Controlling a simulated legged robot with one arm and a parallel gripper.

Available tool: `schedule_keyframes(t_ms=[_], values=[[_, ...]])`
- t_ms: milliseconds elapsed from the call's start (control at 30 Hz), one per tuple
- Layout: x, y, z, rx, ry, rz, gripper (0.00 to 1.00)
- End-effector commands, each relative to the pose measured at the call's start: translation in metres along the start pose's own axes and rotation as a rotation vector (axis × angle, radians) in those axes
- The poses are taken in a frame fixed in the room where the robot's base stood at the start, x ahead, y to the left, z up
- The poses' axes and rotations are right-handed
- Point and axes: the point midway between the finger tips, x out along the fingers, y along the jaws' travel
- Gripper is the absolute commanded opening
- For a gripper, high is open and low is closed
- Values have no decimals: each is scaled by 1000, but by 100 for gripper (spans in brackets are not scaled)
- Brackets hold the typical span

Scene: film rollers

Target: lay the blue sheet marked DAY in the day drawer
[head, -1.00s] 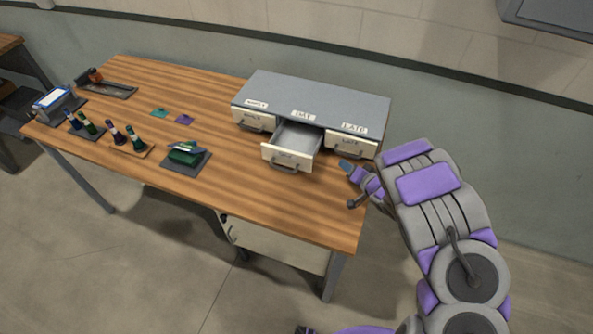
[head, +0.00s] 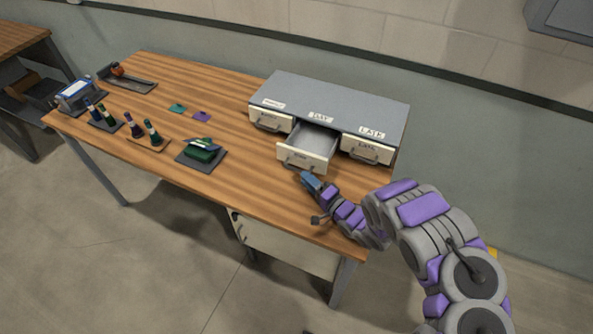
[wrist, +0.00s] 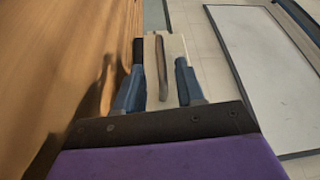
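The day drawer (head: 309,146) is the middle drawer of the grey cabinet (head: 340,98). It is pulled out, and its grey inside looks empty. My gripper (head: 307,177) is just in front of its pale face, low by the table top. In the wrist view, the fingers of my gripper (wrist: 160,62) are apart, on either side of a dark bar handle (wrist: 161,68) on a pale panel; I cannot tell if they touch it. A bluish flat piece (head: 205,142) lies on a green block at the table's middle; I cannot read any DAY mark on it.
The drawers either side, one marked LATE (head: 366,150), are shut. Stamp-like bottles (head: 152,132) stand on small trays to the left. Teal (head: 178,108) and purple (head: 201,116) pieces lie flat behind. The wood table top (head: 235,135) is clear between the green block and the drawer.

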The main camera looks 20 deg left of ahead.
Motion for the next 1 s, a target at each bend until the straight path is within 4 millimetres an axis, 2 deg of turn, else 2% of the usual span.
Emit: schedule_keyframes(t_ms=[100,300,500,767,1000], values=[[24,0,0,-3,0,-7,38],[49,0,-1,-1,1,-4,38],[59,-1,-2,0,2,-3,38],[60,-1,-1,0,2,-2,38],[60,-1,-1,-1,2,-1,16]])
